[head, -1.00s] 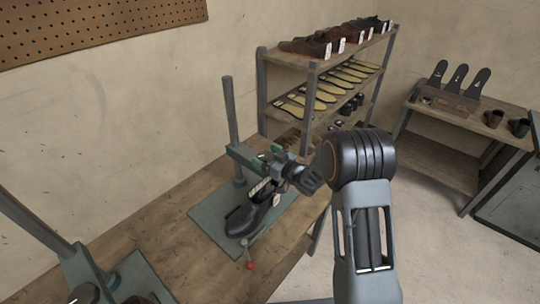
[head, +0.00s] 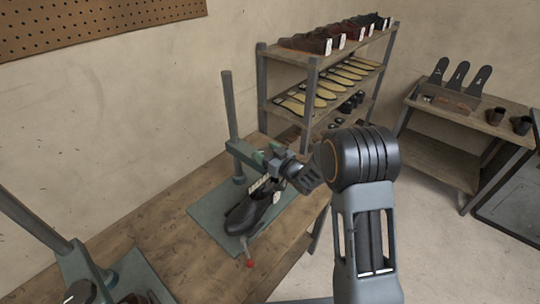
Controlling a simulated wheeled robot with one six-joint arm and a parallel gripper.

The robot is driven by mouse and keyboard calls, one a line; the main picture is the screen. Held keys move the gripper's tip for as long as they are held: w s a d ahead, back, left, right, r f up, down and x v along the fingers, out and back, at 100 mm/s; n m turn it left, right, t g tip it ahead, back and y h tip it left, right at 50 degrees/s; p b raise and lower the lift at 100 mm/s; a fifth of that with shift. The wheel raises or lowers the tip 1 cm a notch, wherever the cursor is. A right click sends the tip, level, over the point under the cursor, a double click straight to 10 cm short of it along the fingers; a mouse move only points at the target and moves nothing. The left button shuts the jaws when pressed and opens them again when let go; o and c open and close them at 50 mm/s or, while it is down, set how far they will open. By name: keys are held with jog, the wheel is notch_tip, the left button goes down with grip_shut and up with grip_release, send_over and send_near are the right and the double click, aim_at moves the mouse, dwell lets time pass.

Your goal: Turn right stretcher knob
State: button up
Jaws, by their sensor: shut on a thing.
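The right stretcher (head: 233,120) stands on the wooden bench, with a green base plate, an upright grey post and a clamp arm. A black shoe (head: 246,213) sits on its base, under the clamp arm. My gripper (head: 282,170) is at the end of that arm, just above and behind the shoe. It is shut at the place of the knob; the knob itself is largely hidden by my gripper and wrist. A small red-tipped lever (head: 249,263) sticks out at the front of the base.
Another stretcher (head: 88,275) with a shoe stands at the lower left. The wooden bench (head: 165,230) is bare between them. A shelf rack (head: 312,95) with shoes and soles stands behind. A side table (head: 470,118) is at the right.

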jog(key=m+t+h+b, duration=0.1)
jog(key=b, duration=0.1)
jog(key=m+t+h+b, duration=0.1)
jog(key=h+b, duration=0.1)
jog(key=b, duration=0.1)
jog(key=shift+a+f, duration=0.15)
jog(key=shift+f, duration=0.2)
jog(key=shift+r+m+t+h+b, duration=0.15)
jog(key=shift+m+t+h+b, duration=0.25)
jog(key=shift+m+h+b, duration=0.45)
jog(key=shift+r+h+b, duration=0.25)
jog(key=shift+h+b, duration=0.25)
jog(key=shift+h, duration=0.05)
jog(key=o, duration=0.9)
jog(key=shift+f+b+v, duration=0.15)
jog(key=shift+b+v, duration=0.8)
jog(key=shift+v, duration=2.55)
jog(key=shift+f+b+v, duration=0.1)
jog(key=shift+b+v, duration=0.8)
jog(key=shift+v, duration=2.6)
